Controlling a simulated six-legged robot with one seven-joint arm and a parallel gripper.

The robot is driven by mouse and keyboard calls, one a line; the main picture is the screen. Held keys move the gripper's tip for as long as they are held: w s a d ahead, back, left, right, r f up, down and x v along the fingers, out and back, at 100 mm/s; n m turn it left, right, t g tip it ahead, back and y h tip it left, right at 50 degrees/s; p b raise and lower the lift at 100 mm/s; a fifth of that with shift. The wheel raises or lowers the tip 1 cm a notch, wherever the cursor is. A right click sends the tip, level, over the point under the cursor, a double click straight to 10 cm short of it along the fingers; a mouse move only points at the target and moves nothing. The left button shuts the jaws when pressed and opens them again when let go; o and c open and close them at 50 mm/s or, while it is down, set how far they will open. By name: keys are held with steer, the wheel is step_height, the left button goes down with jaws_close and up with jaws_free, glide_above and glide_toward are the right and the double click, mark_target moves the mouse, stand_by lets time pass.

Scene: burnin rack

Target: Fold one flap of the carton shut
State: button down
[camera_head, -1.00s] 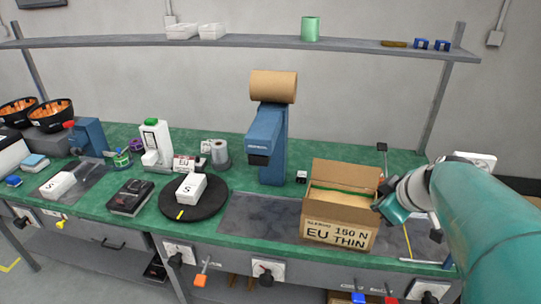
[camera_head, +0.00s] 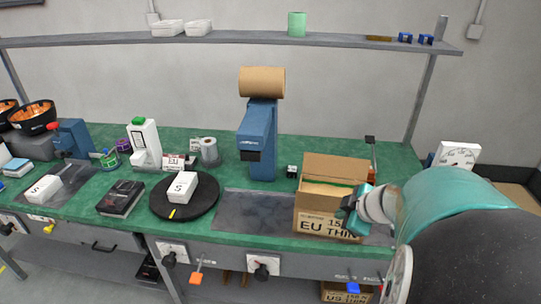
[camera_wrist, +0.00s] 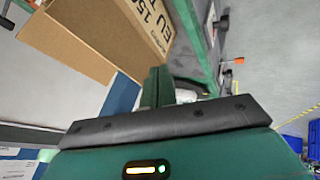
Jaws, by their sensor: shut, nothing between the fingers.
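The brown carton (camera_head: 320,198) stands on the bench with its label "EU ... THIN" facing front. Its back flap (camera_head: 335,167) stands up, and a green strip shows inside the top opening. My gripper (camera_head: 345,214) is shut and empty at the right front of the carton, covering part of the label. In the wrist view, the shut fingers (camera_wrist: 158,87) point toward the carton (camera_wrist: 85,38), which fills the upper left with its label along the right edge. I cannot tell whether the fingers touch it.
A blue tape dispenser (camera_head: 260,140) with a brown roll stands behind and left of the carton. A black turntable (camera_head: 168,208) with a white "S" box is further left. A white dial scale (camera_head: 457,156) stands at the right. The grey mat (camera_head: 245,207) left of the carton is clear.

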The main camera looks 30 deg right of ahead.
mark_target(334, 205)
steer(key=shift+w+d+f, duration=0.1)
steer(key=shift+w+d, duration=0.3)
steer(key=shift+w, duration=0.3)
steer(key=shift+w+d+f, duration=0.1)
steer(key=shift+w+d, duration=0.35)
steer(key=shift+w, duration=0.25)
steer(key=shift+w+d+f, duration=0.1)
steer(key=shift+w+d, duration=0.3)
steer(key=shift+w, duration=0.3)
